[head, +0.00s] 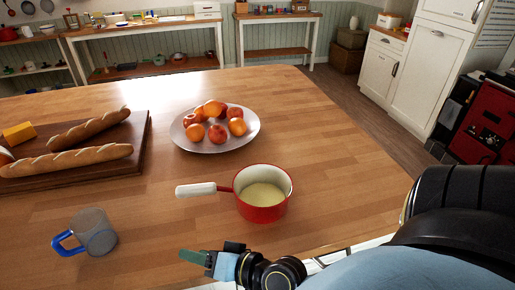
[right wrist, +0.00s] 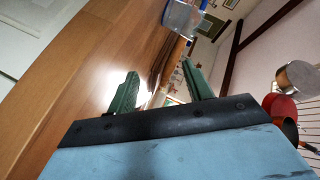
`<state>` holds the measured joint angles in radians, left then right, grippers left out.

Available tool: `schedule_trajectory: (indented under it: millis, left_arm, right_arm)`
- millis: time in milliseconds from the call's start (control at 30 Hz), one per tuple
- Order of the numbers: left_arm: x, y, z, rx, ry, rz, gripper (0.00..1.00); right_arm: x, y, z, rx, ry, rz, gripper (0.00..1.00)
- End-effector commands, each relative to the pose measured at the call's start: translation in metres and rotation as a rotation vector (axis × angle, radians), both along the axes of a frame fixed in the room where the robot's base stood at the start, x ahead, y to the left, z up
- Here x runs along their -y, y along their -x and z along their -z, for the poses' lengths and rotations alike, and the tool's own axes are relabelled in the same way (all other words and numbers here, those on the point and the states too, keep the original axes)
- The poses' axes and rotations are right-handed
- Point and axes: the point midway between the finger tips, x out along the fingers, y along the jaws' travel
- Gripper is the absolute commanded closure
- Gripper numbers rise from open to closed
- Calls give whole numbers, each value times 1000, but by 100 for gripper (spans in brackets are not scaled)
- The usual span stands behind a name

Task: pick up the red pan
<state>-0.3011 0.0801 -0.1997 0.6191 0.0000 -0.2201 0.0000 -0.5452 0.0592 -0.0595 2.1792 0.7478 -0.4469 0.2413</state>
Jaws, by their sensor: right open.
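The red pan (head: 263,201) stands upright on the wooden island, with a cream inside and a white-ended handle (head: 196,190) pointing left. My right gripper (head: 195,257) is in front of the pan, below the handle in the head view, apart from it and near the front edge. In the right wrist view its two green fingers (right wrist: 160,88) are spread with nothing between them. The pan cannot be made out in the right wrist view. My left gripper is not in view.
A clear mug with a blue handle (head: 92,232) stands left of my right gripper, and shows in the right wrist view (right wrist: 183,14). A plate (head: 180,137) of fruit is behind the pan. A board (head: 139,135) with bread is at left. The island's right side is clear.

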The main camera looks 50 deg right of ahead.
Motion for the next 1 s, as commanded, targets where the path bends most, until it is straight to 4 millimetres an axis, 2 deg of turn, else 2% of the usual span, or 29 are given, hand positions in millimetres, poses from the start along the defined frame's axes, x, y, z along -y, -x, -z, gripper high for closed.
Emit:
schedule_trajectory:
  millis: [100, 200, 300, 400, 567, 800, 1000]
  left_arm:
    - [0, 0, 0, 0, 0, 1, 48]
    - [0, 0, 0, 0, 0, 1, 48]
    - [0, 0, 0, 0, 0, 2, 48]
    - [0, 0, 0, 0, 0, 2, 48]
    - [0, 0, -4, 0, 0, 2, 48]
    - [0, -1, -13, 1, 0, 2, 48]
    - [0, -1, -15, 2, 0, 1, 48]
  right_arm:
    - [31, -17, -10, 87, -240, 213, 49]
    - [62, -22, -11, 142, -399, 381, 49]
    - [86, -22, -8, 178, -509, 512, 49]
    - [102, -20, -5, 199, -572, 594, 49]
    - [113, -31, -5, 213, -604, 639, 49]
    - [120, -75, -6, 214, -601, 635, 49]
    - [125, -96, -5, 211, -600, 635, 49]
